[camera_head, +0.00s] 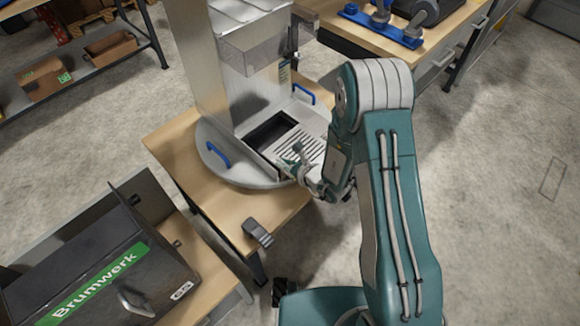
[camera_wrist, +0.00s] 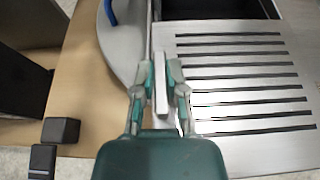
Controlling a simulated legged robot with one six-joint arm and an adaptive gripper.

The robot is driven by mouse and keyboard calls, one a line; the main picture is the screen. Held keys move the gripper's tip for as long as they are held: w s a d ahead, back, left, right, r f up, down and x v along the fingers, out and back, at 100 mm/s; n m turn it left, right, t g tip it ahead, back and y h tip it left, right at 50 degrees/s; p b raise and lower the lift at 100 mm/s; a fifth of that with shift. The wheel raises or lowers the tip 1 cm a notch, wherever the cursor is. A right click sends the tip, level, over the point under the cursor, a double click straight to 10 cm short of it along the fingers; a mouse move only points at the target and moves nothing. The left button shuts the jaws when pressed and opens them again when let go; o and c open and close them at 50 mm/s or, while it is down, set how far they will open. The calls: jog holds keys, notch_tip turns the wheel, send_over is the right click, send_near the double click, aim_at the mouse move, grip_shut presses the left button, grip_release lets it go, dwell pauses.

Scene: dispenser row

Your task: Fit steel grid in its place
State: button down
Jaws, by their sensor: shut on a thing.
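The steel grid (camera_head: 301,147) is a flat plate with several dark slots, at the front of the steel dispenser (camera_head: 255,85). A dark recess (camera_head: 268,130) shows open beside it. In the wrist view the grid (camera_wrist: 240,75) fills the right side, with part of the recess (camera_wrist: 215,9) beyond its far edge. My gripper (camera_head: 296,168) is at the grid's near edge. In the wrist view its fingers (camera_wrist: 160,82) are closed on an upright pale strip at the grid's left edge. I cannot tell whether the grid is flush or slightly raised.
The dispenser stands on a round grey base with blue handles (camera_head: 217,154) on a wooden table (camera_head: 180,150). A small dark block (camera_head: 257,233) sits at the table's front edge. A black Brumwerk box (camera_head: 95,265) stands lower left. A bench with blue fixtures (camera_head: 380,25) is behind.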

jog(key=shift+w+a+r, duration=0.1)
jog(key=shift+w+a, duration=0.7)
jog(key=shift+w, duration=0.15)
jog(key=shift+w+a, duration=1.25)
jog(key=shift+a, duration=0.2)
jog(key=shift+w+a, duration=1.2)
jog(key=shift+a, duration=0.25)
jog(key=shift+d, duration=0.1)
jog(key=shift+f, duration=0.75)
jog(key=c, duration=0.6)
grip_release()
jog(key=shift+s, duration=0.1)
